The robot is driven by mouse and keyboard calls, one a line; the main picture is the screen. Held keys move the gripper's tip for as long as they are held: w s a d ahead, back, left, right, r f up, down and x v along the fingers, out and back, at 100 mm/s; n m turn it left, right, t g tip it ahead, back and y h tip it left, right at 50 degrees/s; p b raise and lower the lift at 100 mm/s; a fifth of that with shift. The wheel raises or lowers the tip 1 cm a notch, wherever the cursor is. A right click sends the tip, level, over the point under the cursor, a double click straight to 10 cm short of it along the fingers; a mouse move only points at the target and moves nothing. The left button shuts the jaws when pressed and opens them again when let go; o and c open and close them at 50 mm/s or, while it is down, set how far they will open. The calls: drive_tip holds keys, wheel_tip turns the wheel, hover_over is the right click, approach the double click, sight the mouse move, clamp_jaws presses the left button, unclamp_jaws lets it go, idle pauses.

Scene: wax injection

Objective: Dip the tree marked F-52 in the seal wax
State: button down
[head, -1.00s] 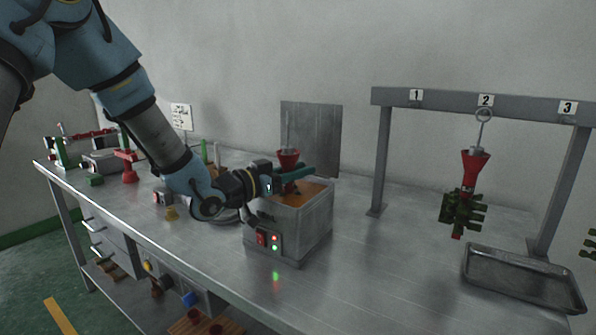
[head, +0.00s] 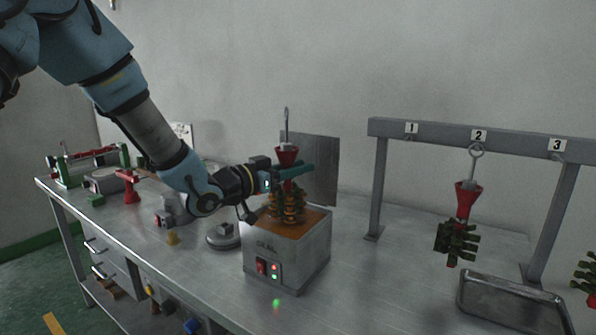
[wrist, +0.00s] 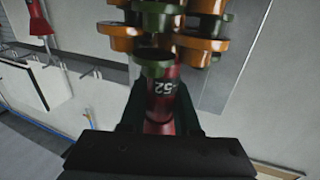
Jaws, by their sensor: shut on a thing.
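My gripper (head: 292,176) is shut on the red stem of a wax tree (head: 288,208) and holds it upright over the seal wax pot (head: 290,262). In the wrist view the tree's stem (wrist: 162,92) carries a mark that reads "52"; the part before it is hard to read. The tree has a red cup and a metal hook on top. Its branches look orange, with some green showing. The bottom of the tree is close to the orange wax (head: 313,219); I cannot tell whether it touches.
A rack (head: 455,134) numbered 1 to 3 stands at the right. A green tree with a red cup (head: 466,200) hangs at 2; another tree (head: 588,281) shows at the right edge. A metal tray (head: 500,308) lies below. A round lidlike disc (head: 222,241) lies left of the pot.

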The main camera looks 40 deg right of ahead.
sight(292, 148)
drive_tip(key=shift+r+p, duration=1.45)
drive_tip(key=shift+r, duration=0.95)
drive_tip(key=shift+r+p, duration=1)
drive_tip(key=shift+r, duration=0.5)
